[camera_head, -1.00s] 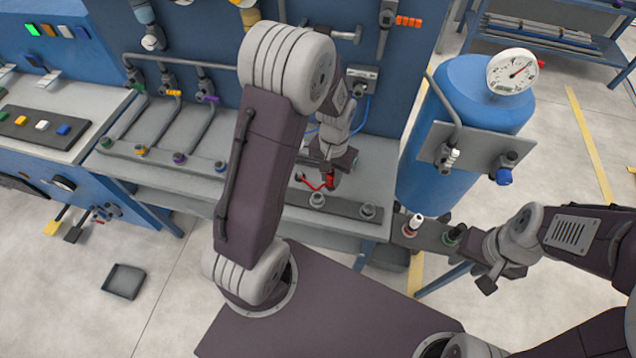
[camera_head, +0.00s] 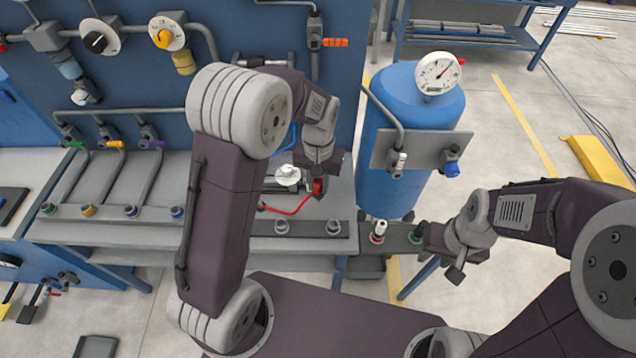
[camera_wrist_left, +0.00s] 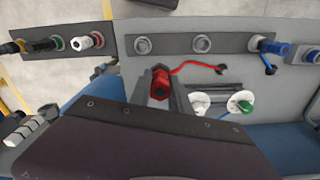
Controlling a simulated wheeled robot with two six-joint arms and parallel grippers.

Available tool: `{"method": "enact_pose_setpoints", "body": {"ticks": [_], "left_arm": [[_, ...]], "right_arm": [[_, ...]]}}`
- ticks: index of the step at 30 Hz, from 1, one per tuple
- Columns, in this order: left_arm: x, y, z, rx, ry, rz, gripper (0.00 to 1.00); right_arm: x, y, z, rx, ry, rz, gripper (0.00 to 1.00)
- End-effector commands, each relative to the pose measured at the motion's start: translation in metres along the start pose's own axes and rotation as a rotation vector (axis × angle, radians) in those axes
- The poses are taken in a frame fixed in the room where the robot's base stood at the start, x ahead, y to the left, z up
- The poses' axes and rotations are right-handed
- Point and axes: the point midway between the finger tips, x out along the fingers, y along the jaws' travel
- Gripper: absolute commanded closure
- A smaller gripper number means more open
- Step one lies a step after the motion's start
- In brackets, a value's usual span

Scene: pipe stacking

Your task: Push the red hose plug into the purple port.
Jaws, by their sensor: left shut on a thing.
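The red hose plug (camera_head: 318,186) is between the fingers of my left gripper (camera_head: 319,181), held above the bench behind the strip with grey sockets. In the left wrist view the red plug (camera_wrist_left: 160,83) sits between the two fingers of my left gripper (camera_wrist_left: 160,92), its red hose running right to the bench. The purple port (camera_head: 131,211) is on the bench strip well to the left of the plug, apart from it. It is not seen in the wrist view. My right gripper (camera_head: 443,256) is beside the small bracket at the right; its jaw opening is unclear.
Grey sockets (camera_head: 281,228) stand on the front strip. A blue plug (camera_wrist_left: 272,46) and white round dials (camera_wrist_left: 201,103) show in the wrist view. A white plug (camera_head: 379,230) is on the bracket. The blue tank (camera_head: 415,120) stands behind it.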

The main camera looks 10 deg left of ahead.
Motion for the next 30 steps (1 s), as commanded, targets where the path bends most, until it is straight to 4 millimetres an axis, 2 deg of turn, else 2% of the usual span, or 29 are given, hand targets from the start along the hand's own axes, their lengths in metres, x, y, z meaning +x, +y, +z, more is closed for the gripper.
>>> {"method": "enact_pose_setpoints", "body": {"ticks": [1,18,30], "left_arm": [[-0.012,0.0,0.0,0.0,0.001,0.0,1.0],[-0.068,0.0,0.0,0.0,0.001,0.0,1.0],[-0.069,0.0,-0.001,0.012,0.001,0.0,1.0]], "right_arm": [[-0.011,0.0,-0.001,0.0,0.0,0.0,0.64],[-0.064,-0.001,-0.007,0.0,0.0,0.0,0.64],[-0.065,-0.001,-0.007,0.0,0.0,0.0,0.64]]}}
